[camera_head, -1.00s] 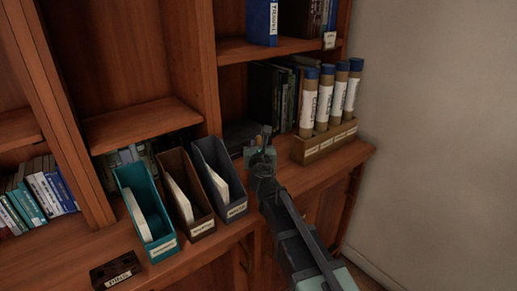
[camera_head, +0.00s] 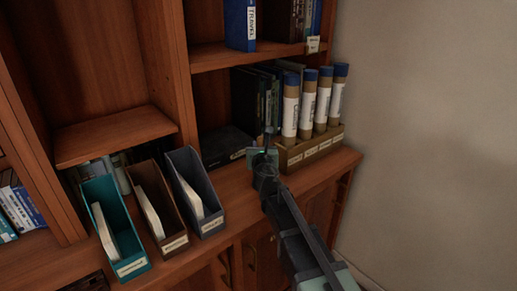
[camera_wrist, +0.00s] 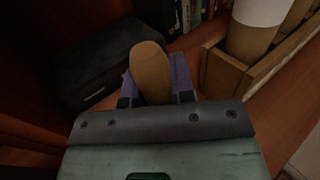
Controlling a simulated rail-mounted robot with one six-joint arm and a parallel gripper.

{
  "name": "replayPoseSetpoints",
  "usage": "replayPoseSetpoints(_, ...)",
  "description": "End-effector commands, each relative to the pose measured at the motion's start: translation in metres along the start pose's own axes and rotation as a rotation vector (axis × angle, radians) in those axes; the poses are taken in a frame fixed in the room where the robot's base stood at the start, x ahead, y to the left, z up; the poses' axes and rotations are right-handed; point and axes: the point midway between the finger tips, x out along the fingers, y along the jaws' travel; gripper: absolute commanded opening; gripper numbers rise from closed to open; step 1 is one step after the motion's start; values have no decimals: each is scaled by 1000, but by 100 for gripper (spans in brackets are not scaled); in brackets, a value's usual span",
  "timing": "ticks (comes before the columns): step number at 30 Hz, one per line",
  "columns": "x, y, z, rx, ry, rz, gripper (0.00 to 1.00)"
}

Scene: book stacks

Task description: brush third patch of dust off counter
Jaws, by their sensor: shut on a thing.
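My gripper (camera_head: 264,158) is over the counter (camera_head: 238,192), just left of the tube rack, and looks small and dark in the head view. In the wrist view my gripper (camera_wrist: 156,92) is shut on a tan, rounded handle (camera_wrist: 151,72), which I take to be the brush. The handle stands up between the two purplish fingers. The bristles are hidden below the gripper. I cannot make out any dust patch on the counter in either view.
A wooden rack (camera_head: 310,149) of blue-capped tubes stands close right of my gripper. A dark box (camera_wrist: 112,66) lies to its left, near upright books (camera_head: 252,98). Teal (camera_head: 112,225), brown (camera_head: 160,205) and grey (camera_head: 195,190) file holders stand further left. The counter's front strip is clear.

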Motion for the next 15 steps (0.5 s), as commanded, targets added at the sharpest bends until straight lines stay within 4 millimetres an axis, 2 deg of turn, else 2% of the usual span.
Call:
replayPoseSetpoints(2, 1, -1, 3, 0, 0, -1, 0)
replayPoseSetpoints(9, -1, -2, 36, -1, -36, 0, 0)
replayPoseSetpoints(15, -1, -4, 53, 0, -35, -1, 0)
